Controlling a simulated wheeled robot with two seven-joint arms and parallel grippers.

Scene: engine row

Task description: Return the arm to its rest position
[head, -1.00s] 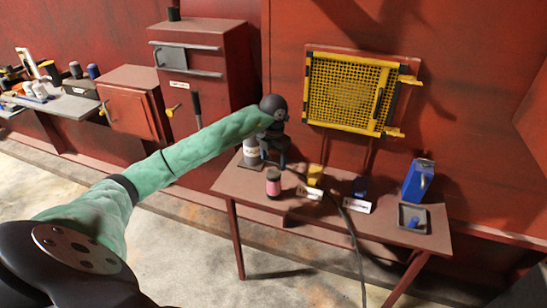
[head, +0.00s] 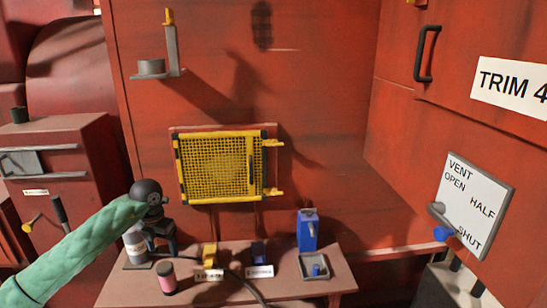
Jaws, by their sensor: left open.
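My left arm in its green sleeve (head: 75,250) reaches in from the lower left and ends at a dark round wrist joint. My left gripper (head: 166,246) hangs below that joint, over the left end of the red-brown table (head: 205,292). It is open and appears empty; its fingertips are small and dark here. A grey bottle with a pale label (head: 136,245) stands just left of the gripper, partly covered by the arm. I cannot tell whether they touch. My right gripper is out of view.
A yellow mesh gate (head: 220,167) is on the wall behind. A vent lever panel (head: 470,205) is right.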

